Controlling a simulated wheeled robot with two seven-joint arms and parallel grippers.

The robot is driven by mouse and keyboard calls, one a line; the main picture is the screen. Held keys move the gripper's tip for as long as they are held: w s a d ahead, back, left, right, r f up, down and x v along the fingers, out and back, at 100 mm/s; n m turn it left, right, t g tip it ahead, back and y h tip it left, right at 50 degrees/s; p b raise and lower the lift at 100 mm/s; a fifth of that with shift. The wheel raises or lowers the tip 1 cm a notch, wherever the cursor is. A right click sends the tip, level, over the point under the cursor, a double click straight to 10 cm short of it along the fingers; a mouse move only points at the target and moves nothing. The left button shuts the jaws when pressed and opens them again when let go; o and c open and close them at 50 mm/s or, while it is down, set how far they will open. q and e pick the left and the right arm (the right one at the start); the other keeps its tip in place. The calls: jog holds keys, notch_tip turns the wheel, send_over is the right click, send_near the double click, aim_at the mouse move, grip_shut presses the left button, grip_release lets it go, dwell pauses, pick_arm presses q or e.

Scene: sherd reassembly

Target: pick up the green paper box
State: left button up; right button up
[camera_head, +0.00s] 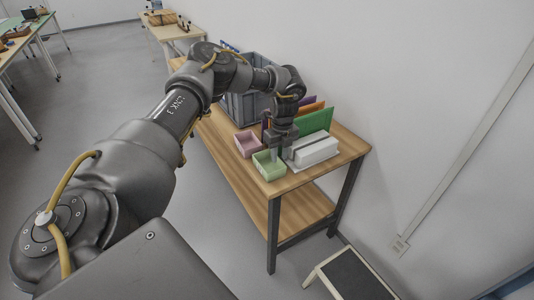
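The green paper box (268,171) is a small open-topped light green tray on the wooden table, near its front edge. My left gripper (277,153) points down at the back right part of the box. Its fingertips are small here and overlap the box's back rim. I cannot tell whether they touch it or how far apart they are. My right gripper is not in view.
A pink box (247,144) stands left of the green one. A white block (314,151) and upright green and orange boards (314,122) are to the right. A grey crate (235,104) stands behind. The wooden table (343,147) has a lower shelf.

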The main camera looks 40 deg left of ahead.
aim_at(279, 168)
pick_arm(q)
notch_tip(279, 168, down, 4)
jog(key=shift+f, duration=0.2)
grip_shut()
jog(key=shift+r, duration=0.1)
